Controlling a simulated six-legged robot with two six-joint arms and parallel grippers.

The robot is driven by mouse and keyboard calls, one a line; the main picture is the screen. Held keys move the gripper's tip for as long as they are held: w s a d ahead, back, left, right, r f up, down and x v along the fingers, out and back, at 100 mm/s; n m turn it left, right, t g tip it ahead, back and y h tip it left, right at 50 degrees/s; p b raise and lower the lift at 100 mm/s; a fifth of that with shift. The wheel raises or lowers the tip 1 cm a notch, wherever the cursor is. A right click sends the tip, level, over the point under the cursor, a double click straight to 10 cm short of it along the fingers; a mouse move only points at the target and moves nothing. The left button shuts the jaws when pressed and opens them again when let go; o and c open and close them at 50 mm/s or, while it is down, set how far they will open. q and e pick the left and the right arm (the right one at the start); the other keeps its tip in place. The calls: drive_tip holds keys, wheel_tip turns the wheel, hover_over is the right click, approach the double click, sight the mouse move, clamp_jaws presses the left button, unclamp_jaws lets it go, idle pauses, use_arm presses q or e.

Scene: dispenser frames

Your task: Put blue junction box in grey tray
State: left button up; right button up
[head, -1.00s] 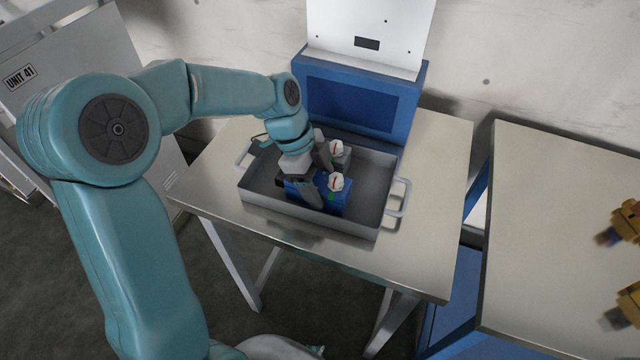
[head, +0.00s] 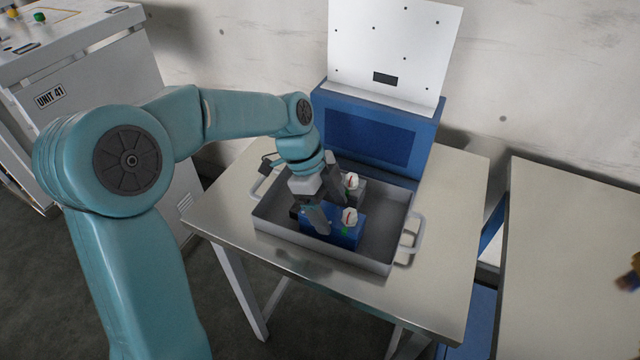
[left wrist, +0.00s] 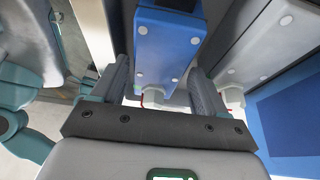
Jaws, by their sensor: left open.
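The blue junction box (head: 348,236) sits inside the grey tray (head: 320,250), with a white knob and a green spot on its end. In the left wrist view, the blue box (left wrist: 167,45) lies between the two fingers. My left gripper (head: 330,212) is down in the tray with its fingers open on either side of the box; the fingers (left wrist: 160,68) show gaps to the box in the wrist view. My arm hides part of the box in the head view. My right gripper is out of view.
A grey box (head: 378,191) with a white knob stands beside the blue one in the tray. The tray rests on a table (head: 455,215) in front of a blue and white dispenser (head: 375,130). A second table (head: 565,260) is at right, with a yellow-and-blue object (head: 632,278) at its edge.

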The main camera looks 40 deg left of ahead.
use_arm(q)
drive_tip(key=v, duration=0.9)
drive_tip(key=shift+s+r, duration=0.1)
